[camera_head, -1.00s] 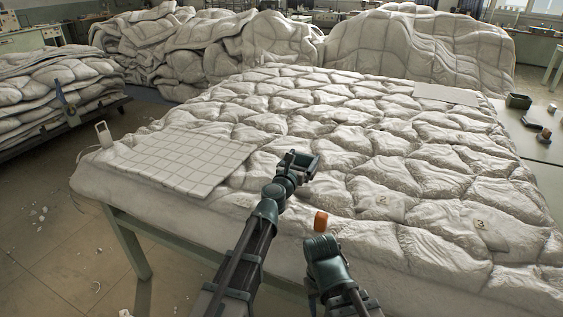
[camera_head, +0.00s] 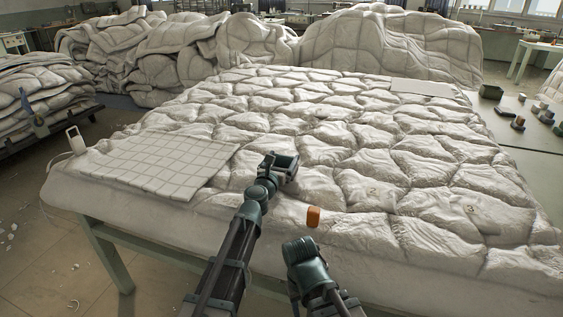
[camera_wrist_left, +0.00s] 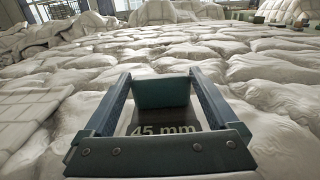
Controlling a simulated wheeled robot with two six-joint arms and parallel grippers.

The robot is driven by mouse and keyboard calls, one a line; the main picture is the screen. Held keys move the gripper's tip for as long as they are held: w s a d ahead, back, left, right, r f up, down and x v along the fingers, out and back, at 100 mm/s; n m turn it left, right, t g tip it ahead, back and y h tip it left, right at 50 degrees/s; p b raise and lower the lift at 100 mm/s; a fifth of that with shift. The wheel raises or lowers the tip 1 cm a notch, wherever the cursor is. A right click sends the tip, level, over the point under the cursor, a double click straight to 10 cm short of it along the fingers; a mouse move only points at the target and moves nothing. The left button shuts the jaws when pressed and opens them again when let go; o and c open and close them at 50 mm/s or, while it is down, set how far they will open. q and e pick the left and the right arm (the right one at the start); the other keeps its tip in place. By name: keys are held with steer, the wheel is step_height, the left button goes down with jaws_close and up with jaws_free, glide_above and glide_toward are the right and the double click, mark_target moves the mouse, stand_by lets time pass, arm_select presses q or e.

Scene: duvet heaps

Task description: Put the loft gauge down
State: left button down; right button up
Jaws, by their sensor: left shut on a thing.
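My left gripper (camera_head: 286,166) is shut on the loft gauge (camera_wrist_left: 162,92), a dark green block between the two fingers in the left wrist view. A dark face marked "45 mm" (camera_wrist_left: 165,129) shows below it. In the head view the gripper is over the near part of the quilted white duvet (camera_head: 330,130), right of the gridded pad. I cannot tell whether the gauge touches the duvet. My right arm (camera_head: 306,262) shows at the bottom centre, but its gripper is not visible.
A white gridded pad (camera_head: 160,165) lies on the duvet's near left. A small orange thing (camera_head: 313,217) is near the front edge. A pale flat sheet (camera_head: 421,88) lies far right. Duvet heaps (camera_head: 390,45) stand behind. Small dark objects (camera_head: 518,122) are on a table at right.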

arm_select(q)
steer(key=shift+f, duration=0.15)
jaws_free()
steer(key=shift+r, duration=0.2)
steer(key=v, duration=1.2)
steer(key=shift+s, duration=0.1)
